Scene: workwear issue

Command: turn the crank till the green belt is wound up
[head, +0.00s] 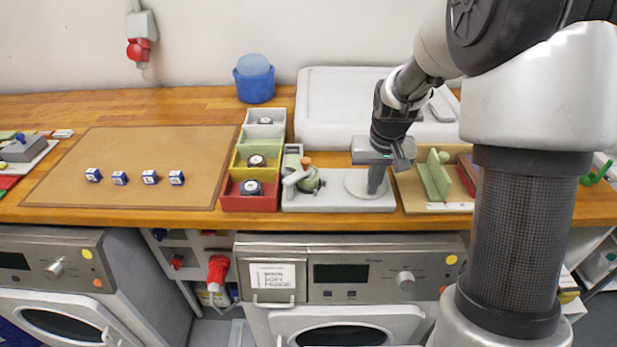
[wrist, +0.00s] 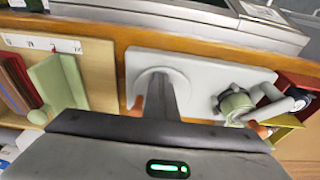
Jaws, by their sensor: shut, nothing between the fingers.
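A pale board (head: 340,203) on the bench carries a winder at its left end, with a green belt (head: 309,184) seen as a roll around it. A grey crank arm (head: 296,177) lies across the winder. In the wrist view the green belt (wrist: 236,104) and the crank arm (wrist: 275,109) show at the right. How much belt is loose cannot be told. My gripper (head: 376,190) points down over the round disc at the board's right end, to the right of the winder and apart from the crank. Its fingers (wrist: 167,82) are together and empty.
Red, yellow, green and grey bins (head: 251,203) stand just left of the board. A wooden tray (head: 415,190) with a green upright panel (head: 435,178) is close on the right. A large pale case (head: 330,100) lies behind. The brown mat (head: 130,150) is mostly clear.

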